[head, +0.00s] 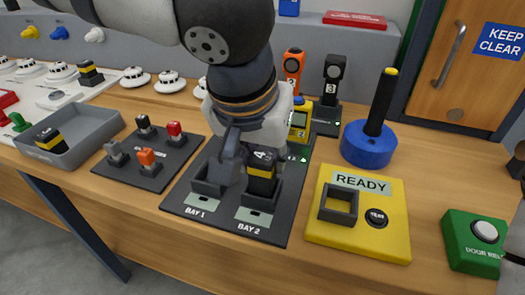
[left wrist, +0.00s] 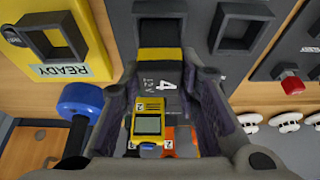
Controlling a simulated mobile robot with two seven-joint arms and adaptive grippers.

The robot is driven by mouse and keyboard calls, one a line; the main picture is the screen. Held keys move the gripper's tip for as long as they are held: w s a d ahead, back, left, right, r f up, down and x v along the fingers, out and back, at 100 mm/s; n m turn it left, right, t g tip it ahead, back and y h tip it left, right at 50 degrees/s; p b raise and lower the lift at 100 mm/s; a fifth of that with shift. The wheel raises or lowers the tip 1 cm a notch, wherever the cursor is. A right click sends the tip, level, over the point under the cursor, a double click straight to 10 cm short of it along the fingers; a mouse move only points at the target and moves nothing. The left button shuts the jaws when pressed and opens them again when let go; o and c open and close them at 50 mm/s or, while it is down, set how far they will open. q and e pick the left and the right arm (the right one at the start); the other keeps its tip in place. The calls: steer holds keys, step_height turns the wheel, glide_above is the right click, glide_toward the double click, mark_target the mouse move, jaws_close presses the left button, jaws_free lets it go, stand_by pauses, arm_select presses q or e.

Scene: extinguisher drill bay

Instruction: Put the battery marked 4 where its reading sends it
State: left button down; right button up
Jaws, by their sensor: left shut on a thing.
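The battery marked 4 (head: 262,172), black with a yellow band, is upright at the BAY 2 socket (head: 255,214) of the dark bay board (head: 225,230). My left gripper (head: 246,160) is shut on it from above. It also shows between the fingers in the left wrist view (left wrist: 160,75). Its lower end is at the socket; I cannot tell whether it is fully seated. The BAY 1 socket (head: 208,183) beside it looks empty. A yellow meter with a screen (head: 299,122) stands behind, its reading too small to tell.
A yellow READY panel (head: 380,222) with an empty square socket is to the right. Behind it is a blue base with a black post (head: 370,145). A grey tray (head: 70,150) at left holds another battery (head: 48,138). A switch board (head: 150,170) lies between.

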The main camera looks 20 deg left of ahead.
arm_select(q)
steer(key=shift+f, duration=0.9)
stand_by(0.4)
steer(key=c, duration=0.8)
jaws_free()
steer(key=shift+r, duration=3.5)
